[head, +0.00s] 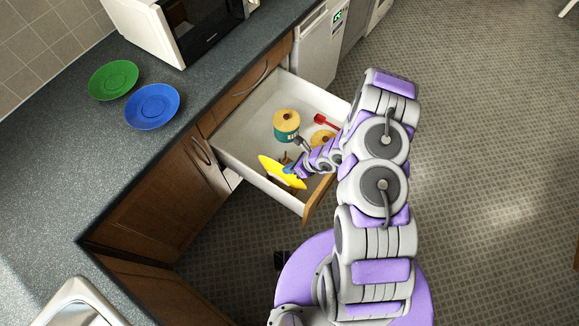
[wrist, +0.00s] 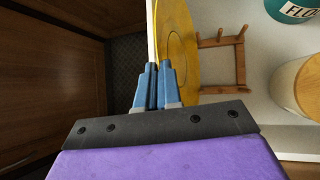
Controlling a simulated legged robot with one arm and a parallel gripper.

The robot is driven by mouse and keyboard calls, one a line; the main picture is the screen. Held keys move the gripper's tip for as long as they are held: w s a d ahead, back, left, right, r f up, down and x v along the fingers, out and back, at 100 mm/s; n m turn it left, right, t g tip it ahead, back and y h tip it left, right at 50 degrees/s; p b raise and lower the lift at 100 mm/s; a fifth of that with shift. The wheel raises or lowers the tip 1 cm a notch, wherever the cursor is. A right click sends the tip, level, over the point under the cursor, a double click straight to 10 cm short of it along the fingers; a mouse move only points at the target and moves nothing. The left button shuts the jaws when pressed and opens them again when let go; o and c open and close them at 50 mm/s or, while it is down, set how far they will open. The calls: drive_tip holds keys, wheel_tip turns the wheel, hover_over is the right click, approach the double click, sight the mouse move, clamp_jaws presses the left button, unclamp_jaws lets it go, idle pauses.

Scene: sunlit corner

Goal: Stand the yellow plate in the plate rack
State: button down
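The yellow plate (head: 272,168) is tilted at the near side of the open drawer in the head view. In the wrist view the plate (wrist: 180,30) shows as a narrow upright ellipse beside the fingers. My gripper (wrist: 157,66) has its blue fingers close together with the plate's rim between them; the exact contact is partly hidden. In the head view my gripper (head: 294,169) overlaps the plate. The wooden plate rack (wrist: 241,65) lies in the drawer, right of the plate in the wrist view, and looks empty.
The white drawer (head: 240,148) also holds a teal canister (head: 286,126) with a tan lid, another tan-lidded container (head: 322,138) and a red utensil (head: 325,121). A green plate (head: 113,80) and a blue plate (head: 152,106) lie on the counter (head: 60,180) near a microwave (head: 190,25).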

drive_tip(key=shift+f, duration=0.15)
drive_tip(key=c, duration=1.2)
unclamp_jaws()
drive_tip(key=shift+c, duration=0.2)
drive_tip(key=p+v, duration=0.3)
drive_tip(key=v, duration=1.4)
drive_tip(key=shift+d, duration=0.25)
drive_tip(key=shift+w, duration=0.1)
